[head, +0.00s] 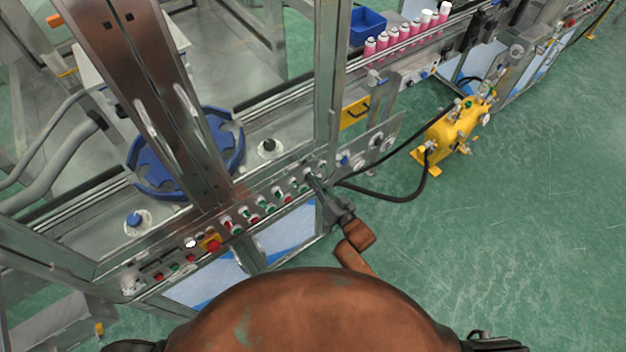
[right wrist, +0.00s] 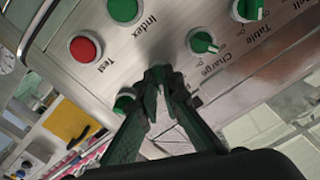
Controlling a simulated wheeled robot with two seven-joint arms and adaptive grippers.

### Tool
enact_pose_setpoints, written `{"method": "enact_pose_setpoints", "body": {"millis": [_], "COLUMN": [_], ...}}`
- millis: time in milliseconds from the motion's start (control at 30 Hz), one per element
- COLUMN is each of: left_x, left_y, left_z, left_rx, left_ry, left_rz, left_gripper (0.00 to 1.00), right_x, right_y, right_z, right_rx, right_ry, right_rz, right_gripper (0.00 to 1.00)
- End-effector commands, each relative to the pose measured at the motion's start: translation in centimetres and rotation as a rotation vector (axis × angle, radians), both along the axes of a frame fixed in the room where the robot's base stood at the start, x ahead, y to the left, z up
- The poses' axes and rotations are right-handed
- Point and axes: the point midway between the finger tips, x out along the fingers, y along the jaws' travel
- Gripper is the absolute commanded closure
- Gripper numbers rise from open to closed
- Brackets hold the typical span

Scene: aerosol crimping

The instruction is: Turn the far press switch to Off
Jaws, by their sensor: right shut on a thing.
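My right gripper (head: 318,184) reaches from below to the right end of the machine's control panel (head: 178,254). In the right wrist view, its fingertips (right wrist: 160,76) are together at the panel, in line with a row of green-and-white selector switches. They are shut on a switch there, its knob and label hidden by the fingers. On one side of it is the Charge switch (right wrist: 202,41), with the Table switch (right wrist: 248,10) further along. On the other side, another green knob (right wrist: 125,101) shows partly behind a finger; its label is not visible. My left gripper is not in view.
A red Test button (right wrist: 85,47) and a green Index button (right wrist: 124,9) sit near the fingertips. A yellow tank (head: 455,125) with black hoses stands at the right. Pink cans (head: 392,38) line the conveyor. Green floor lies open at the right.

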Motion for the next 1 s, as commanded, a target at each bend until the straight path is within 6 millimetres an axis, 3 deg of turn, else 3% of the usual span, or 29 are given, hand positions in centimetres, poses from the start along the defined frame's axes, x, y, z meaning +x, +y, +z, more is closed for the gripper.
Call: {"method": "enact_pose_setpoints", "body": {"millis": [1000], "left_x": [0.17], "left_y": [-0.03], "left_z": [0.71], "left_rx": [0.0], "left_ry": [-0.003], "left_rz": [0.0], "left_gripper": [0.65], "right_x": [0.02], "right_y": [-0.09], "right_z": [-0.12], "right_rx": [-0.682], "right_ry": [-0.494], "right_rz": [0.0], "right_gripper": [1.0]}}
